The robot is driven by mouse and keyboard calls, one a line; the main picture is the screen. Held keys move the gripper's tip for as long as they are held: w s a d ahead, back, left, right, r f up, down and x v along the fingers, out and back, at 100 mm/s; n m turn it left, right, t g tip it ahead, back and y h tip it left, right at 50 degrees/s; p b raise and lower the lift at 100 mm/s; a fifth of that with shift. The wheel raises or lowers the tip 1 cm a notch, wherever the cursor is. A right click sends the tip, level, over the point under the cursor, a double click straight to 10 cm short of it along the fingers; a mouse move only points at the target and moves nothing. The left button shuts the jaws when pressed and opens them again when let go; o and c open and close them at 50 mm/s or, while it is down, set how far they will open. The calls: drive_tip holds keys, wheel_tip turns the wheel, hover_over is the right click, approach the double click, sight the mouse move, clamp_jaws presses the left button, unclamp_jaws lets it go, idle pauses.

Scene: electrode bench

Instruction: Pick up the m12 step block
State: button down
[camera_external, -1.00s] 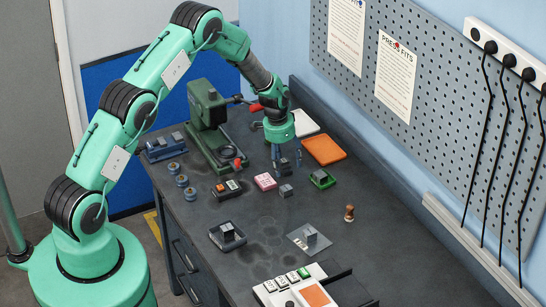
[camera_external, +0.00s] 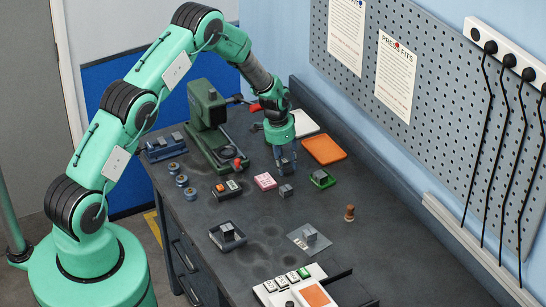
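My gripper (camera_external: 286,160) points down over the far middle of the bench. Its fingers are close together around a small dark grey block (camera_external: 286,168), which they partly hide. The fingers appear shut on it, at or just above the bench top. Another small grey block (camera_external: 286,190) stands just in front of it. More grey blocks stand in a dark tray (camera_external: 229,244) and on a flat grey plate (camera_external: 300,244) nearer the camera. Labels are too small to read, so I cannot tell which block is the m12 step block.
A green press (camera_external: 207,110) stands left of my gripper. A pink box (camera_external: 265,181), a green item (camera_external: 322,179) and an orange pad (camera_external: 324,149) surround it. A brown peg (camera_external: 349,213) stands to the right.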

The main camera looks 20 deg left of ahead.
sight(286, 166)
drive_tip(key=shift+r, duration=0.1)
idle(0.4)
drive_tip(key=shift+w+r, duration=0.1)
drive_tip(key=shift+r, duration=0.6)
drive_tip(key=shift+s+a+r+b, duration=0.1)
drive_tip(key=shift+s+r+b, duration=0.15)
drive_tip(key=shift+r, duration=0.25)
drive_tip(key=shift+s+a+r+b, duration=0.1)
drive_tip(key=shift+s+r, duration=0.1)
drive_tip(key=shift+r, duration=0.3)
drive_tip(key=s+a, duration=0.1)
drive_tip(key=s, duration=0.3)
drive_tip(key=s+a+r+b, duration=0.1)
drive_tip(key=s+a, duration=0.1)
drive_tip(key=s, duration=0.3)
drive_tip(key=s+a, duration=0.2)
drive_tip(key=s, duration=0.3)
drive_tip(key=shift+s+a+r, duration=0.1)
drive_tip(key=shift+a+r, duration=0.05)
drive_tip(key=shift+r, duration=0.05)
drive_tip(key=shift+r, duration=0.1)
